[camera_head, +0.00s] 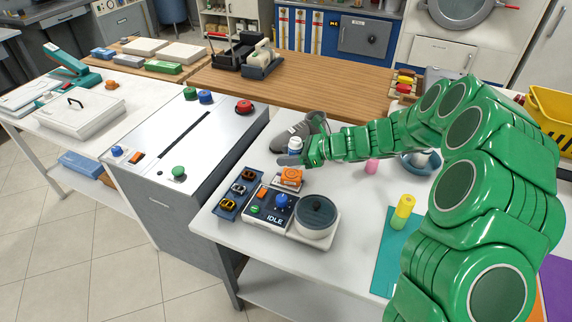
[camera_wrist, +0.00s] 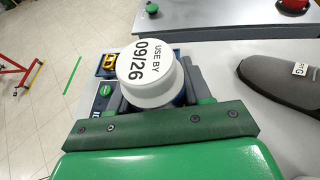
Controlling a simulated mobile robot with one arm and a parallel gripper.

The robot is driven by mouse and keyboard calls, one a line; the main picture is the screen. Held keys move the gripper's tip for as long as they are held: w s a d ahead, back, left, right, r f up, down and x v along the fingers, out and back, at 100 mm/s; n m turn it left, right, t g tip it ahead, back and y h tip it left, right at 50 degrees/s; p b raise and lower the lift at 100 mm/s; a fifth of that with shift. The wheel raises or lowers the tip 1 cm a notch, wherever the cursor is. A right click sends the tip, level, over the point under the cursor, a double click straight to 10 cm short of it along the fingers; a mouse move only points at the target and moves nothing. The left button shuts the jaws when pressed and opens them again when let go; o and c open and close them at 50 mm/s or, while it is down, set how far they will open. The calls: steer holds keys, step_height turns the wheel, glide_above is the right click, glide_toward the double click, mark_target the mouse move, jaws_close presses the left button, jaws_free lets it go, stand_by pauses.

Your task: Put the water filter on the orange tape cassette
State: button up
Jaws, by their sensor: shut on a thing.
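The water filter (camera_head: 295,145) is a small white and blue cylinder. In the wrist view its white round top (camera_wrist: 150,72) reads "USE BY 09/26". My gripper (camera_head: 291,158) is shut on it and holds it roughly upright, just above and behind the orange tape cassette in the head view. The orange tape cassette (camera_head: 291,176) lies on the white table by the back edge of the IDLE control box. A gap seems to show between filter and cassette, but its size is hard to tell. The cassette is hidden in the wrist view.
A grey shoe (camera_head: 300,131) is behind my gripper, and a yellow-green cylinder (camera_head: 403,211) stands right.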

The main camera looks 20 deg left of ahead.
glide_above(286, 172)
steer(key=shift+s+d+f, duration=0.1)
steer(key=shift+s+f, duration=0.05)
steer(key=shift+f, duration=3.8)
steer(key=shift+f, duration=0.1)
steer(key=o, duration=1.1)
steer(key=shift+d+r, duration=0.2)
steer(key=v, duration=1.1)
steer(key=shift+d, duration=0.25)
